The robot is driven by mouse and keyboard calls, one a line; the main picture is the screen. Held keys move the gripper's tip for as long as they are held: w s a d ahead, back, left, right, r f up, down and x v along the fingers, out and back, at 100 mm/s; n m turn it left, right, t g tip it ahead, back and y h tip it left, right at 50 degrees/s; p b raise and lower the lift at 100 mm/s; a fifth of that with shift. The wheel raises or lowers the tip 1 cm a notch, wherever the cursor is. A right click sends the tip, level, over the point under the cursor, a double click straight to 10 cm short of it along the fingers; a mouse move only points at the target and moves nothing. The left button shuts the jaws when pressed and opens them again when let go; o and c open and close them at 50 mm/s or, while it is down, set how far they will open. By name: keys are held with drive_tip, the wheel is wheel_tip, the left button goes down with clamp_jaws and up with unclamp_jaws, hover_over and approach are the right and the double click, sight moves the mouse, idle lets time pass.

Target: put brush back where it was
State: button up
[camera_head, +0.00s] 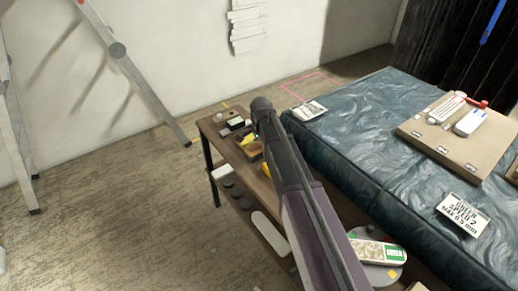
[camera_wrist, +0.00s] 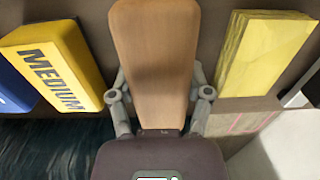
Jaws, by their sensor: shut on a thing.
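In the wrist view, my gripper (camera_wrist: 161,95) is shut on a flat wooden piece with a rounded top, which I take to be the brush (camera_wrist: 155,50). One finger is on each side of its lower part. In the head view, my arm reaches over the narrow wooden table (camera_head: 211,130) beside the blue slab. The gripper and brush are mostly hidden behind my arm there, so I cannot tell whether the brush touches the table.
A yellow block marked MEDIUM (camera_wrist: 60,65) and a blue block (camera_wrist: 12,90) lie left of the brush; a yellow pad (camera_wrist: 265,50) lies right. The textured blue slab (camera_head: 345,130) bears a tool board (camera_head: 440,150). A ladder (camera_head: 140,85) stands left. Open floor (camera_head: 120,200) lies front left.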

drive_tip(key=shift+f, duration=0.15)
drive_tip(key=o, duration=1)
wheel_tip(320, 180, up, 12)
drive_tip(key=p, duration=1.2)
drive_tip(key=shift+r, duration=0.2)
drive_tip(key=shift+s+d, duration=0.1)
drive_tip(key=shift+s+d, duration=0.15)
drive_tip(key=shift+s, duration=0.05)
drive_tip(key=s+d+n, duration=0.3)
drive_tip(key=s+d, duration=0.1)
drive_tip(key=s, duration=0.2)
drive_tip(key=s+d+n, duration=0.4)
drive_tip(key=s+d, duration=0.1)
drive_tip(key=s, duration=0.2)
drive_tip(key=s+d+n, duration=0.4)
drive_tip(key=s, duration=0.3)
drive_tip(key=shift+d, duration=0.4)
